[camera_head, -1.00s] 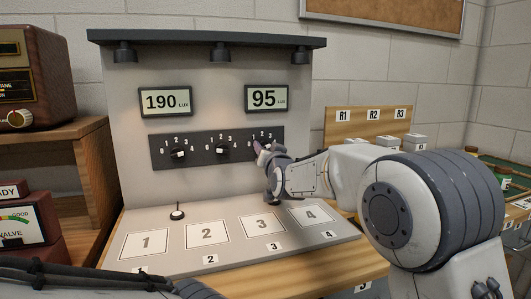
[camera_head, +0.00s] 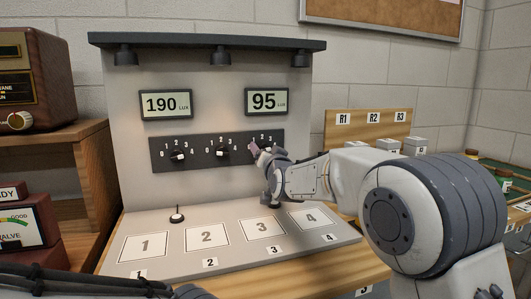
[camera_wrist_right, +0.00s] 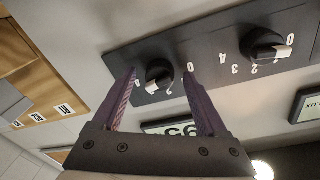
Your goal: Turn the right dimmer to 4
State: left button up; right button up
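The right dimmer is a black knob (camera_wrist_right: 160,75) on the dark dimmer strip (camera_wrist_right: 128,62). In the right wrist view it sits between the two fingers of my right gripper (camera_wrist_right: 162,88). The fingers are apart with a gap on each side, so the gripper is open. In the head view my right gripper (camera_head: 257,150) is at the right end of the strip and hides most of this dimmer and some of its numbers. The right display (camera_head: 266,101) reads 95 lux. My left gripper cannot be made out; only dark arm parts show at bottom left.
The middle dimmer (camera_head: 222,152) and left dimmer (camera_head: 178,154) are on the same strip. The left display (camera_head: 166,104) reads 190 lux. Below is a sloped board (camera_head: 185,256) with squares 1 to 4 and a small black-tipped peg (camera_head: 177,216). A lamp shelf (camera_head: 205,43) overhangs.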

jog(key=v, duration=1)
jog(key=shift+s, duration=0.25)
